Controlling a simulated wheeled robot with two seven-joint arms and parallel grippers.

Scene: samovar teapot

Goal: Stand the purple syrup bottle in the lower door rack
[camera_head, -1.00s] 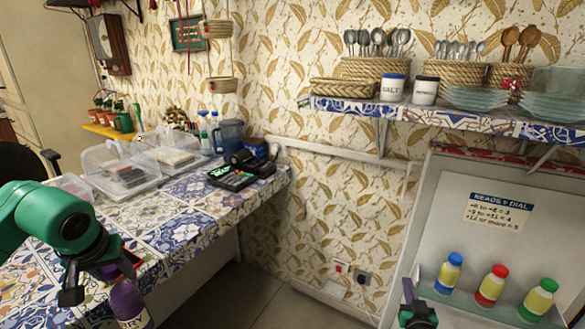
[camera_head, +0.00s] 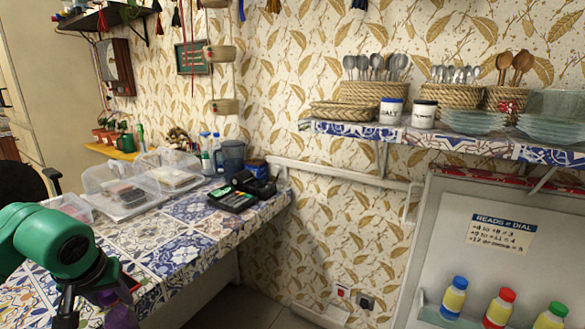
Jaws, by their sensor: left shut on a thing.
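My left gripper (camera_head: 97,302) is at the lower left, in front of the tiled counter, shut on the purple syrup bottle (camera_head: 121,316). Only a small purple part of the bottle shows; the rest is hidden by the gripper or cut off by the bottom edge. At the lower right is a pale open door (camera_head: 445,230) with a rack (camera_head: 428,315) low in view. Bottles with a blue cap (camera_head: 454,298), a red cap (camera_head: 498,309) and a green cap (camera_head: 551,317) stand at this rack. I cannot tell whether it is the lower rack. My right gripper is not in view.
The tiled counter (camera_head: 150,240) holds clear boxes (camera_head: 115,185), a card terminal (camera_head: 232,199) and a blue jug (camera_head: 231,156). A shelf (camera_head: 440,138) with baskets and plates overhangs the door. A paper note (camera_head: 500,233) is on the door. Floor shows between counter and door.

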